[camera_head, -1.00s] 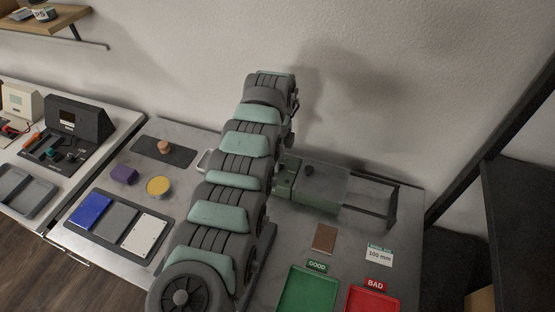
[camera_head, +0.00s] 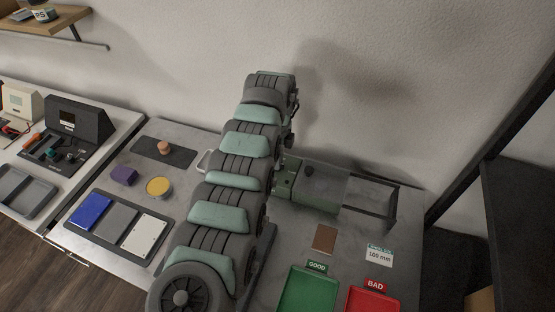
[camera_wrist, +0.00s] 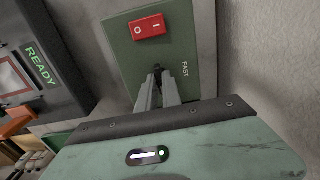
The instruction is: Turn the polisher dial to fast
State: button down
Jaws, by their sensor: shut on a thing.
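The polisher's green panel (camera_wrist: 187,58) fills the upper middle of the wrist view. It carries a red rocker switch (camera_wrist: 148,26) and the word FAST (camera_wrist: 185,69). My gripper (camera_wrist: 158,82) is at the panel, just left of FAST, with its fingers close together on the small dark dial (camera_wrist: 157,69). The fingers hide most of the dial, so I cannot tell where it points. In the head view the green polisher (camera_head: 318,193) stands at the back of the bench; my arm hides its left part and my gripper.
In the head view, a green tray (camera_head: 309,292) marked GOOD and a red tray (camera_head: 373,301) marked BAD lie at the front right. A brown block (camera_head: 324,238) lies behind them. A device with a READY sign (camera_wrist: 41,65) stands left of the panel in the wrist view.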

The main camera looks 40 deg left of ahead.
jog(key=shift+r+n+p, duration=0.1)
jog(key=shift+n+p, duration=0.3)
jog(key=shift+p, duration=0.05)
jog(key=shift+r+n+p, duration=0.1)
jog(key=shift+n+p, duration=0.8)
jog(key=shift+p, duration=0.05)
jog(key=shift+d+n+p, duration=0.1)
jog(key=shift+n+p, duration=0.5)
jog(key=shift+n, duration=0.3)
jog(key=n+p, duration=0.1)
jog(key=n, duration=0.9)
jog(key=shift+f+b, duration=0.25)
jog(key=shift+b, duration=0.05)
jog(key=shift+r+n+b, duration=0.1)
jog(key=shift+n+b, duration=0.55)
jog(key=shift+n, duration=1.15)
